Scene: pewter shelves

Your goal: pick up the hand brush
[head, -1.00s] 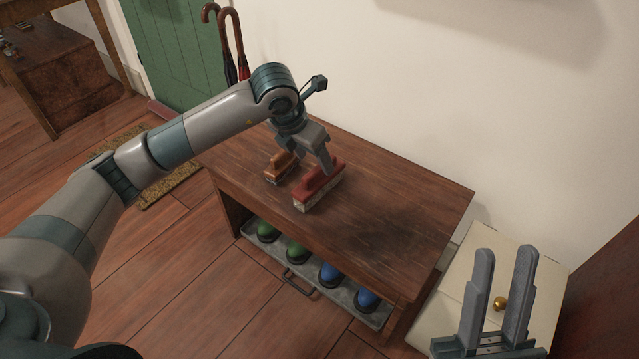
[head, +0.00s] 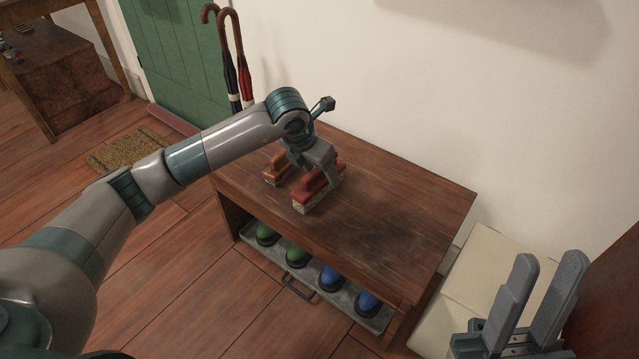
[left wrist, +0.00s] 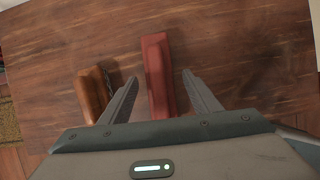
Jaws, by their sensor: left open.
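A red hand brush (head: 308,200) with pale bristles lies on the wooden bench top. A smaller orange-brown brush (head: 276,170) lies to its left. My left gripper (head: 318,174) is open and low over the red brush. In the left wrist view the red brush (left wrist: 157,65) lies between my left gripper's fingers (left wrist: 160,78), with gaps on both sides. The orange-brown brush (left wrist: 91,92) is outside the left finger there. My right gripper (head: 552,262) is open and empty at the lower right, away from the bench.
The wooden bench (head: 400,210) has free room on its right half. A metal tray (head: 300,284) below holds green and blue shoes. Umbrellas (head: 238,60) lean at the wall by the green door (head: 175,50). A cream cabinet (head: 470,270) stands at the right.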

